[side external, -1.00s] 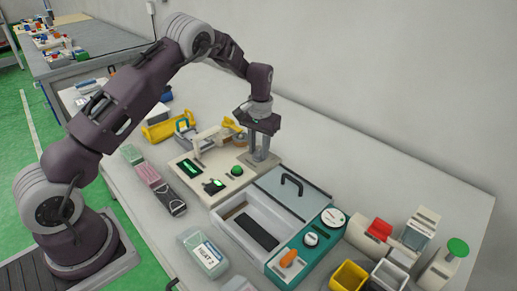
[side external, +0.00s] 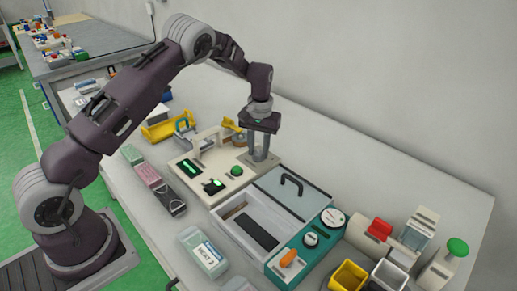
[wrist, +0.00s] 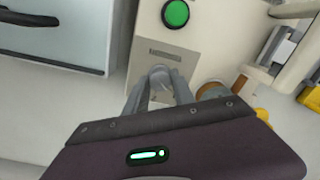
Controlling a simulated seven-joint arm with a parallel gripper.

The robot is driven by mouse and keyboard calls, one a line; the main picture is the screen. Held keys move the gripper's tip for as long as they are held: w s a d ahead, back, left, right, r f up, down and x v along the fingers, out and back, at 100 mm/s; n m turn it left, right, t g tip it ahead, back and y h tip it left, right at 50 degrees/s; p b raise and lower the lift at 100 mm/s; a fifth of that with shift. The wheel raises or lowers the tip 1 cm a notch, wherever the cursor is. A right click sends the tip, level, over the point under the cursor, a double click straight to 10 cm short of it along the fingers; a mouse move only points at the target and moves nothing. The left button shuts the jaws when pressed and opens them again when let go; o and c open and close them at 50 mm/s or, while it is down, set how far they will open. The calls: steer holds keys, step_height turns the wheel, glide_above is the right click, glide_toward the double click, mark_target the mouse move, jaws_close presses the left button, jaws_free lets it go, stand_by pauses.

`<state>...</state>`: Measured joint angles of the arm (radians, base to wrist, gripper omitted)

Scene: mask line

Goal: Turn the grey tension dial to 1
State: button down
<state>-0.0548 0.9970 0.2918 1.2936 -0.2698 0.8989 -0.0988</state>
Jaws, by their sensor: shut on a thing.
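The grey tension dial (wrist: 160,74) sits on the beige machine (side external: 213,176), at the end away from the green display. In the wrist view it shows between the fingertips of my gripper (wrist: 158,80), which is shut on it. A scale plate (wrist: 180,52) with small marks lies beside the dial; its numbers are too small to read. In the side view my gripper (side external: 262,157) points straight down at the machine's right end, and its fingers hide the dial there.
A green button (side external: 236,171) stands close to my gripper. A grey box with a black-handled lid (side external: 290,187) and a teal panel (side external: 307,245) with dials lie in front. A beige frame (wrist: 270,70) and a tan roller (wrist: 212,87) are near the fingers.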

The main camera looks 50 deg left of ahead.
steer(key=c, duration=1.1)
jaws_free()
steer(key=shift+o, duration=0.2)
steer(key=shift+r, duration=0.1)
step_height(320, 180, up, 7)
steer(key=shift+d+r, duration=0.15)
steer(key=shift+r, duration=0.05)
step_height(320, 180, up, 8)
steer(key=t, duration=0.1)
glide_above(259, 153)
steer(key=s+d, duration=0.2)
steer(key=s, duration=0.2)
steer(key=s+d+r+m+t, duration=0.2)
steer(key=s+d+r, duration=0.2)
steer(key=s+r, duration=0.55)
steer(key=s+d+m+t, duration=0.1)
steer(key=s+d, duration=0.1)
steer(key=s, duration=0.9)
steer(key=s+d+m+t, duration=0.1)
steer(key=s+d+m, duration=0.1)
steer(key=s, duration=0.9)
steer(key=shift+d+f+m+t, duration=0.15)
steer(key=shift+d+m+t, duration=0.15)
steer(key=shift+d+t, duration=0.1)
